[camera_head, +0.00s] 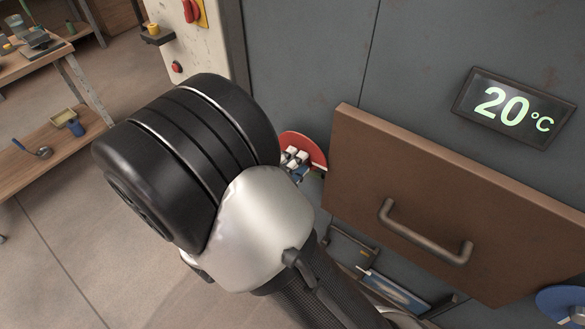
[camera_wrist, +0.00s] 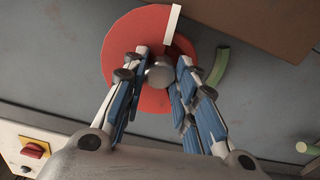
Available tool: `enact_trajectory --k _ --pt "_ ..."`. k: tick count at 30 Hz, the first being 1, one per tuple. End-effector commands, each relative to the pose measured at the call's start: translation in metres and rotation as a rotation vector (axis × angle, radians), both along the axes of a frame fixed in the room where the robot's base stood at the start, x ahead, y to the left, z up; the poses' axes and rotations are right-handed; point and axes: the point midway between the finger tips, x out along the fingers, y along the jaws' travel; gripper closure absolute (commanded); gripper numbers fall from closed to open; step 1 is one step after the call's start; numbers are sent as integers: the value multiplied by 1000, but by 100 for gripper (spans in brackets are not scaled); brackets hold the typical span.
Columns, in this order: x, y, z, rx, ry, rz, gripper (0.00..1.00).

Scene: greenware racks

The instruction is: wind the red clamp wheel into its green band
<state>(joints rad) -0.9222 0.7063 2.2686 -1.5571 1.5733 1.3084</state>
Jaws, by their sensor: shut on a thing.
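The red clamp wheel (camera_wrist: 122,68) is a flat disc on the grey panel, with a round metal hub (camera_wrist: 160,74) at its centre. My gripper (camera_wrist: 163,62) is shut on the wheel, with its blue and white fingers on either side of the hub. A white pointer bar (camera_wrist: 174,22) lies at the wheel's top right. The green band (camera_wrist: 219,66) is a short arc just right of the rim; the pointer is apart from it. In the head view the red wheel (camera_head: 314,147) shows only in part behind my wrist, with the fingertips (camera_head: 294,157) against it.
A brown panel with a handle (camera_head: 370,160) stands out right of the wheel. A display (camera_head: 512,108) reads 20°C. A blue wheel (camera_head: 562,303) is at the lower right. A white control box (camera_head: 185,45) with a red switch is at the left. Wooden benches (camera_head: 50,155) stand far left.

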Motion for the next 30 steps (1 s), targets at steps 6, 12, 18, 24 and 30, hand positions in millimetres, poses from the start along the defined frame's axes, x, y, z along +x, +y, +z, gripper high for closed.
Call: enact_trajectory --k 6,12,18,24,30 --pt "0 0 0 8 -5 0 97" --pt "0 0 0 8 -5 0 97" --pt "0 0 0 8 -5 0 63" --pt "0 0 0 6 -5 0 53" --pt "0 0 0 6 -5 0 53"
